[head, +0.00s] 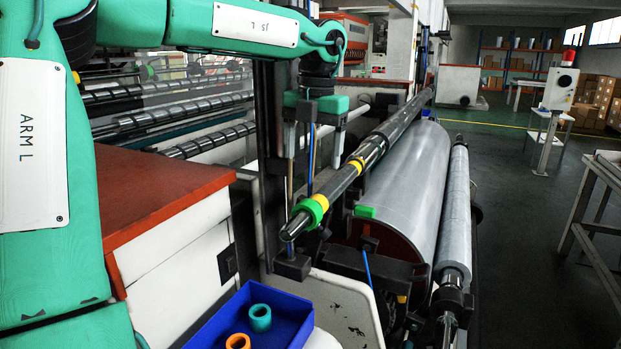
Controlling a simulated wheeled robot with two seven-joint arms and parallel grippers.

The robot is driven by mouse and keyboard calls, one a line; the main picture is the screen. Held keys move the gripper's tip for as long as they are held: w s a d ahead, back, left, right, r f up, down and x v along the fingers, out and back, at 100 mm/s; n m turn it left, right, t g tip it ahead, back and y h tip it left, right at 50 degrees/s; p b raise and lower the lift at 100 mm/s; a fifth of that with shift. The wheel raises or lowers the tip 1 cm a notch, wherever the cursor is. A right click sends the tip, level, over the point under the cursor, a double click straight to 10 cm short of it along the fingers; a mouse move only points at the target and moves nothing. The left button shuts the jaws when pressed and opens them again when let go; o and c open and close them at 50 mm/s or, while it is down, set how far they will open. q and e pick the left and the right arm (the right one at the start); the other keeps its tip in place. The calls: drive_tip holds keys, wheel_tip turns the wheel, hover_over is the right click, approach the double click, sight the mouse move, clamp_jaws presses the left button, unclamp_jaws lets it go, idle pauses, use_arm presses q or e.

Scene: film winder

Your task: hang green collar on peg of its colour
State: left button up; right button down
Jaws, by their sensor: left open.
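A small green bar (365,212), possibly the green peg, shows to the right of the collar in front of the film roll. A thin blue bar (367,269) stands below it. A teal ring (260,317) and an orange ring (238,342) stand in a blue tray (293,330). My right gripper is not in view.
The large film roll (415,175) and a thinner roller (456,215) lie right of the shaft. A red-topped cabinet (150,190) stands at left, beside my left arm. Open floor (520,240) lies at right.

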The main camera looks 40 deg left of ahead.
use_arm(q)
drive_tip(key=p, duration=0.2)
hover_over(309, 201)
wheel_tip(309, 201, down, 5)
drive_tip(key=shift+d+f, duration=0.1)
drive_tip(key=shift+d, duration=0.05)
wheel_tip(309, 201, down, 5)
drive_tip(key=shift+f+p, duration=0.2)
drive_tip(key=shift+p, duration=0.7)
drive_tip(key=shift+s+f, duration=0.1)
drive_tip(key=shift+f, duration=0.25)
drive_tip(key=shift+a+f, duration=0.25)
drive_tip(key=shift+f, duration=0.25)
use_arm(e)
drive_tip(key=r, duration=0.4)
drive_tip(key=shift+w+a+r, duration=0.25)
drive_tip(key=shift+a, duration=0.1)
use_arm(q)
drive_tip(key=shift+c, duration=0.5)
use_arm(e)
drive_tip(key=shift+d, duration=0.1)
